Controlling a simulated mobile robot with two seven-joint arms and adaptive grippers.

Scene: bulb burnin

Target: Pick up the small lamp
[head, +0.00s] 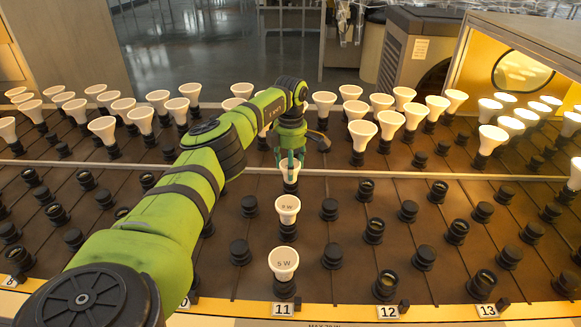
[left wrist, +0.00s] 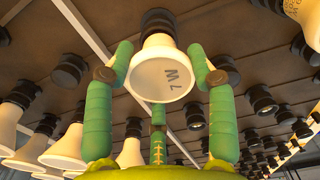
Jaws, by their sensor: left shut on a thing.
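A small white lamp (head: 289,174) with a flared face stands in the column of sockets marked 11. In the left wrist view its round face (left wrist: 160,75) carries a marking that looks like "7 W", and its neck meets a black base. My left gripper (head: 291,160) is shut on this lamp, with green fingers on both sides of it. Whether the lamp is seated or lifted cannot be told. Two other small lamps stand nearer in the same column, one marked "5 W" (head: 284,258) and another behind it (head: 287,204). My right gripper is not in view.
A brown board (head: 330,285) holds rows of black sockets, many empty. Rows of larger white lamps (head: 362,130) stand behind a pale rail (head: 400,174). Number plates, such as 12 (head: 388,312), line the front edge. A lit box with lamps (head: 515,40) stands at right.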

